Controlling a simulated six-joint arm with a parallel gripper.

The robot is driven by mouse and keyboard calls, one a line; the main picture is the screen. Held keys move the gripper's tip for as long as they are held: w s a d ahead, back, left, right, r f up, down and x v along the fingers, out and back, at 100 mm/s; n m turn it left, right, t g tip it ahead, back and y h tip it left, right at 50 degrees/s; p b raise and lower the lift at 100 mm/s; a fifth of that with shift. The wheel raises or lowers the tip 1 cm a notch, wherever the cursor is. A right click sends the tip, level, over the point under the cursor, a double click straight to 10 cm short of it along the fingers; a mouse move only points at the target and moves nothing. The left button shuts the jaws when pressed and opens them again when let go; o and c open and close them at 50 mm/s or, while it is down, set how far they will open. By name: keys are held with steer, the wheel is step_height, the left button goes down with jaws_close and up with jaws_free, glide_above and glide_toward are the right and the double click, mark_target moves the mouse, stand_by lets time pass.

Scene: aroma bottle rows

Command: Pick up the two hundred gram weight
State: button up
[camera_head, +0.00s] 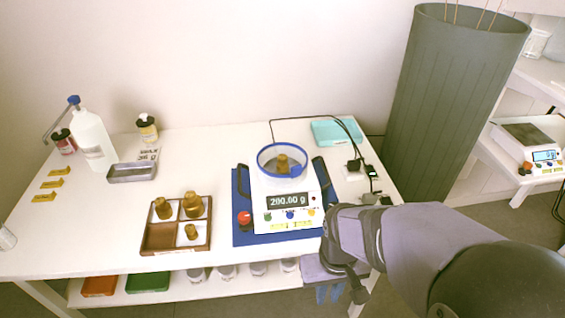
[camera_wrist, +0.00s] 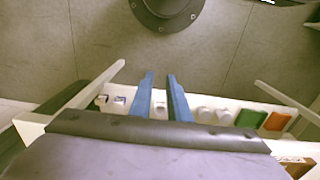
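A brass weight (camera_head: 282,164) stands upright on the pan of a white balance (camera_head: 258,186), inside a blue-rimmed clear ring (camera_head: 262,168). The balance display reads 200.00 g. A brown wooden box (camera_head: 160,237) to the left holds more brass weights: a medium one (camera_head: 162,208), a larger one (camera_head: 192,206) and a small one (camera_head: 191,232). My gripper (camera_head: 328,299) is at the table's front edge, below and right of the balance, pointing down and well apart from the weights. In the wrist view its two blue fingers (camera_wrist: 160,76) are apart with nothing between them.
The balance sits on a blue mat (camera_head: 241,232). Bottles (camera_head: 93,140), a metal tray (camera_head: 132,172) and yellow labels (camera_head: 48,184) are at the left. A turquoise box (camera_head: 336,132) and cables are at the back right. A lower shelf (camera_head: 206,291) holds jars and coloured trays.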

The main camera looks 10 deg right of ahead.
steer(key=o, duration=0.7)
steer(key=shift+c, duration=0.2)
steer(key=m+t+p, duration=0.1)
steer(key=t+p, duration=0.3)
steer(key=p, duration=1.5)
glide_toward(283, 156)
step_height(283, 156, down, 3)
steer(key=shift+w+a+f+h+p, duration=0.1)
steer(key=shift+w+f+h+p, duration=0.1)
steer(key=shift+w+f, duration=0.25)
steer(key=shift+w+a+f+h+p, duration=0.1)
steer(key=shift+w+f+p, duration=0.1)
steer(key=shift+f, duration=0.4)
steer(key=shift+t, duration=0.3)
steer(key=shift+p+x, duration=1.25)
steer(key=shift+x, duration=1.3)
